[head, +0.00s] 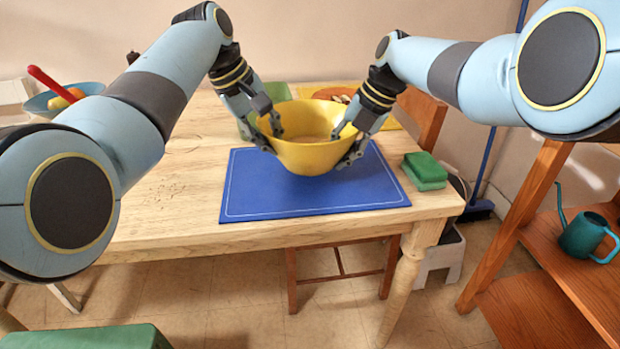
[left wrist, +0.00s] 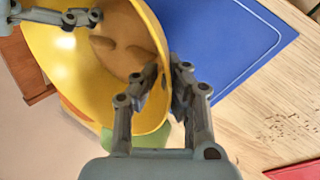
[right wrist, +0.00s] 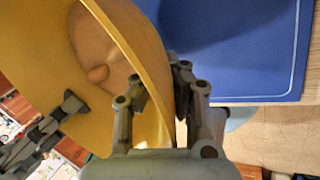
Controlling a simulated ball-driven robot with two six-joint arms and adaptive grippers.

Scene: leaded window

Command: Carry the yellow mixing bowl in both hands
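The yellow mixing bowl (head: 307,159) is upright and appears held just above the blue mat (head: 250,205), with a dark shadow under it. Something tan lies inside it, also visible in the left wrist view (left wrist: 118,50). My left gripper (head: 270,135) is shut on the bowl's left wall, one finger inside and one outside. My right gripper (head: 347,146) is shut on the right wall in the same way. In the left wrist view, the left fingers (left wrist: 165,85) pinch the rim. In the right wrist view, the right fingers (right wrist: 165,85) do too.
The wooden table (head: 165,205) has bare room left of the mat. A green sponge-like block (head: 425,170) lies at its right edge. A blue bowl (head: 55,103) with fruit and a red handle stands at far left. Green and yellow items (head: 335,92) lie behind the bowl.

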